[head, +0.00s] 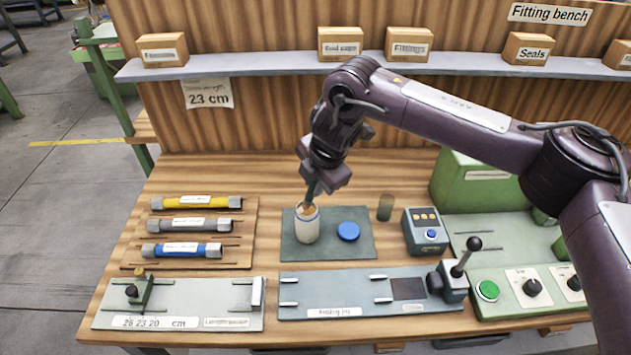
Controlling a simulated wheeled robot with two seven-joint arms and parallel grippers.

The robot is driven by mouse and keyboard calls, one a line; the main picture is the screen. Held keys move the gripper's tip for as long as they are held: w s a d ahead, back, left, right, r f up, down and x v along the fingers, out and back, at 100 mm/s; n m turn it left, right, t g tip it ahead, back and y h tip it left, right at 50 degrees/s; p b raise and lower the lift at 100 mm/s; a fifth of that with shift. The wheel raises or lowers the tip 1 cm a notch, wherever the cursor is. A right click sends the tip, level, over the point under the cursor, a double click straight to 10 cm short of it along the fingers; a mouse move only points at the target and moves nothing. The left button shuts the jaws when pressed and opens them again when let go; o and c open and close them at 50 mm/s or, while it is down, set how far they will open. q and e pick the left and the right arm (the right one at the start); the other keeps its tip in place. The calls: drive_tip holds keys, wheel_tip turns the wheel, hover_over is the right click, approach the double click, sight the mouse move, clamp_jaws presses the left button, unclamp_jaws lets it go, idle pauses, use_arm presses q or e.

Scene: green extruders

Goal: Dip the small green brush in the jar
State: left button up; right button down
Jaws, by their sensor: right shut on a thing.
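A small white jar (307,227) stands open and upright on a dark green mat (358,249) in the middle of the bench. A blue round lid (348,231) lies on the mat to the right of the jar. My right gripper (321,180) points down over the jar and is shut on the small green brush (311,190). The brush's lower end is at the jar's mouth; how deep it reaches inside is hidden by the jar wall. My left gripper is out of view.
Yellow, grey and blue tubes (181,250) lie on a wooden rack at the left. A length gauge plate (190,311) and a fitting plate (330,297) with a lever (462,267) lie in front. A small blue-button device (425,232) and a dark cylinder (385,207) stand right of the mat.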

drive_tip(key=shift+r+p, duration=1.95)
drive_tip(key=shift+r, duration=1.1)
drive_tip(key=shift+s+f, duration=0.1)
